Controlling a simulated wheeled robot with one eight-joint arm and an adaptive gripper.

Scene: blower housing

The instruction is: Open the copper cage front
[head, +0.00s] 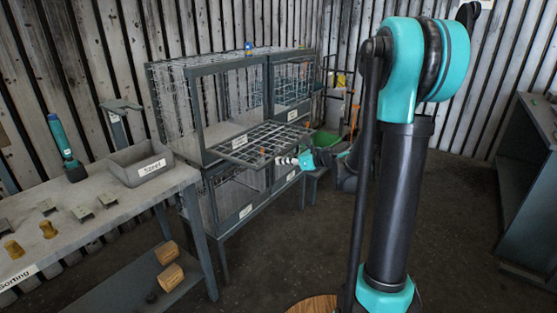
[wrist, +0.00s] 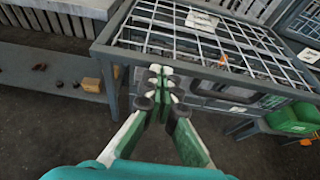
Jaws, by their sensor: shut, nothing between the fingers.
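The upper left cage's wire-mesh front (head: 262,146) is swung down and lies about flat, sticking out from the cage's lower edge. Its mesh and grey frame also show in the wrist view (wrist: 215,48). I cannot read its label in either view, so I cannot tell whether it is the copper one. My gripper (head: 282,160) is shut and empty by the panel's outer edge. In the wrist view its fingertips (wrist: 161,84) are together just short of the panel's frame bar. I cannot tell whether they touch it.
The upper right cage (head: 292,85) has its mesh front upright. More cages stand below. A workbench with a grey bin labelled Steel (head: 140,165) and small metal parts is at the left. A green tub (head: 326,142) stands beyond the cages. The floor in front is clear.

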